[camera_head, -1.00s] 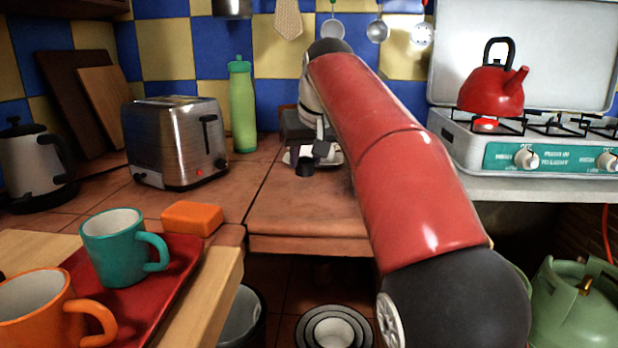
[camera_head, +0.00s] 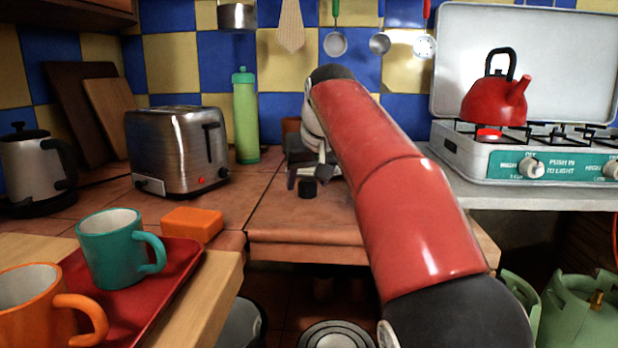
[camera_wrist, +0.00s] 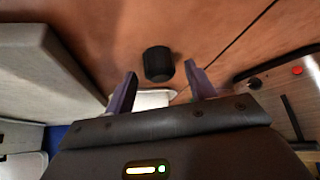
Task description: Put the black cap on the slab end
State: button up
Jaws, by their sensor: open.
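The black cap (camera_head: 308,188) stands on the tiled counter slab (camera_head: 300,222), a little back from its front edge. It also shows in the wrist view (camera_wrist: 158,64), as a short dark cylinder on the brown tile surface. My gripper (camera_head: 307,172) is just behind the cap in the head view. In the wrist view my gripper (camera_wrist: 161,84) has its two fingers spread apart, with the cap just beyond the gap between their tips. No finger visibly touches the cap. My arm hides the right part of the slab.
A steel toaster (camera_head: 178,150) and a green bottle (camera_head: 245,118) stand to the left. A gas stove (camera_head: 535,150) with a red kettle (camera_head: 496,98) is at the right. A pale object (camera_wrist: 155,98) lies behind the cap. An orange block (camera_head: 192,224) sits near the left counter edge.

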jog(key=p+v, duration=0.3)
jog(key=v, duration=0.8)
jog(key=shift+r, duration=0.2)
jog(key=shift+o, duration=0.5)
jog(key=shift+s+d+r, duration=0.1)
jog(key=shift+r, duration=0.15)
jog(key=f, duration=0.2)
jog(key=w+f+t, duration=0.1)
jog(key=f+t+y+p, duration=0.1)
jog(key=f, duration=0.1)
jog(key=shift+w+f, duration=0.35)
jog(key=shift+w, duration=0.05)
jog(key=shift+w+a+f, duration=0.15)
jog(key=shift+a+f, duration=0.1)
jog(key=shift+f, duration=0.05)
jog(key=x, duration=0.7)
jog(key=shift+w+a, duration=0.15)
jog(key=shift+a, duration=0.05)
jog(key=c, duration=1.1)
jog(key=shift+r, duration=0.1)
